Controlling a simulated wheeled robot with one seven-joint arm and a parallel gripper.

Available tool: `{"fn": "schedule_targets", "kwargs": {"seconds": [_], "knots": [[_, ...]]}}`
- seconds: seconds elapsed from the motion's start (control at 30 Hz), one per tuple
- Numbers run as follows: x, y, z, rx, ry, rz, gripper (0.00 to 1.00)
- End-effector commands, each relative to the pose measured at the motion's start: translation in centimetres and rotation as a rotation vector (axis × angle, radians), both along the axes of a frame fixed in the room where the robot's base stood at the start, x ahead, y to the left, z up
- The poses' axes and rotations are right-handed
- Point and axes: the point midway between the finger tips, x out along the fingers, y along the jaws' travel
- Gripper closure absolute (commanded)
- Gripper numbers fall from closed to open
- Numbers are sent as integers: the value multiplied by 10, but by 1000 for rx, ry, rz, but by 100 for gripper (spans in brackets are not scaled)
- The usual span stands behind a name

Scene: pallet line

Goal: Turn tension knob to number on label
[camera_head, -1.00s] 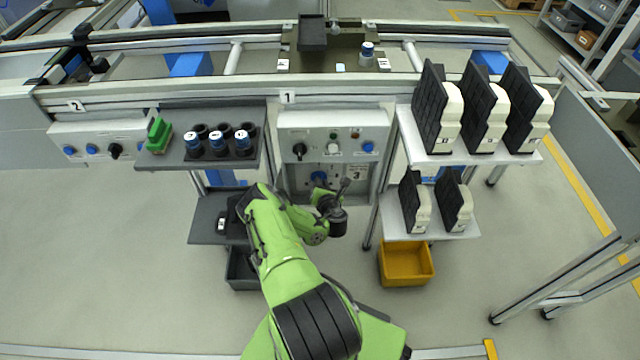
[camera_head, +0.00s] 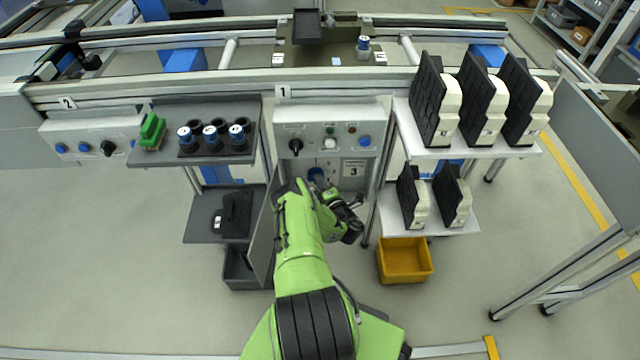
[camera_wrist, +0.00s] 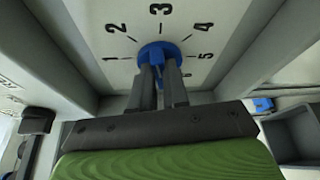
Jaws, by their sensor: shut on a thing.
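The tension knob (camera_wrist: 158,50) is blue and sits on a pale dial plate (camera_wrist: 205,22) with black numbers from 1 to 6 around it. In the wrist view, 3 is at the top, 1 at the left and 5 at the right. My gripper (camera_wrist: 160,78) is shut on the knob, a finger on each side. The fingers hide much of it, and I cannot tell which number it points to. In the head view, the knob (camera_head: 316,173) shows partly behind my gripper (camera_head: 325,187). The label (camera_head: 353,169) right of it reads 3.
An open door panel (camera_head: 264,225) stands left of my arm. A control box (camera_head: 328,133) with a black switch and buttons is above the knob. Shelves with black-and-white units (camera_head: 432,105) are at the right, over a yellow bin (camera_head: 405,262). Side walls flank the dial closely.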

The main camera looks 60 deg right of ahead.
Motion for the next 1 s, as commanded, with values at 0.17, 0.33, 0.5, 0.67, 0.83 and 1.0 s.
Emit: {"fn": "schedule_targets", "kwargs": {"seconds": [0.17,0.33,0.5,0.67,0.83,1.0], "knots": [[-1,0,-3,47,-91,-2,100],[-1,0,-4,76,-145,-2,100],[-1,0,-4,91,-174,-2,100],[-1,0,-4,95,-180,-2,100],[-1,0,-4,95,-180,-2,100],[-1,0,-4,95,-179,-3,78]]}}
